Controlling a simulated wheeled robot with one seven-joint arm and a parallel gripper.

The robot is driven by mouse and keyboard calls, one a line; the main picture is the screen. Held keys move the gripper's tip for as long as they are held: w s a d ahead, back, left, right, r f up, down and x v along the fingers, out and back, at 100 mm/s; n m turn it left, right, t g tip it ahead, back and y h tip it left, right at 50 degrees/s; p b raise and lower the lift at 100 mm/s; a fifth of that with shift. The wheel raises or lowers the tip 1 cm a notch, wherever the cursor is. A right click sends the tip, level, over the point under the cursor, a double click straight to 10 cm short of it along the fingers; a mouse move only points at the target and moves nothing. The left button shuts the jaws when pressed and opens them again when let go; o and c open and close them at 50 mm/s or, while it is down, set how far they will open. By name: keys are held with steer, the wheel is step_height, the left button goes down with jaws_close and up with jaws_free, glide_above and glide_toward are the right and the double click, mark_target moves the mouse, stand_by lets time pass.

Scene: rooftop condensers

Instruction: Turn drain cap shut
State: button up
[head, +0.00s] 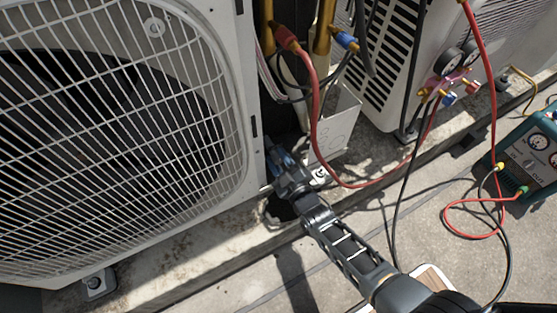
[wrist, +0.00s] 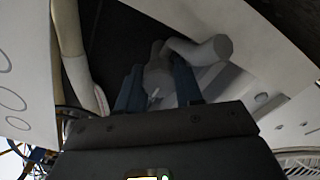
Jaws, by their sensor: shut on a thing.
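My gripper (head: 280,160) reaches into the shaded gap beside the large condenser's right edge. In the wrist view its two blue fingers (wrist: 158,88) are closed on either side of a pale grey piece between them, which I take to be the drain cap (wrist: 157,72). A light grey bent pipe (wrist: 205,50) joins or passes right beside the cap; I cannot tell which. The cap's lower part is hidden behind my gripper's dark body. In the head view the cap is hidden by my gripper, and its turned position cannot be read.
The large condenser's fan grille (head: 110,120) stands close on the left, a second condenser (head: 385,70) on the right. A red hose (head: 318,120) hangs just right of my gripper. A gauge manifold (head: 450,80) and teal unit (head: 530,150) are farther right. Open concrete lies in front.

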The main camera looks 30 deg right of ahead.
steer(key=n+b, duration=0.1)
steer(key=n, duration=0.3)
steer(key=shift+f+n, duration=0.1)
steer(key=shift+n, duration=0.2)
steer(key=shift+n+b, duration=0.65)
steer(key=shift+n, duration=1.65)
steer(key=o, duration=1)
steer(key=shift+o, duration=0.2)
steer(key=s+p, duration=0.2)
steer(key=s, duration=0.5)
steer(key=shift+s, duration=0.4)
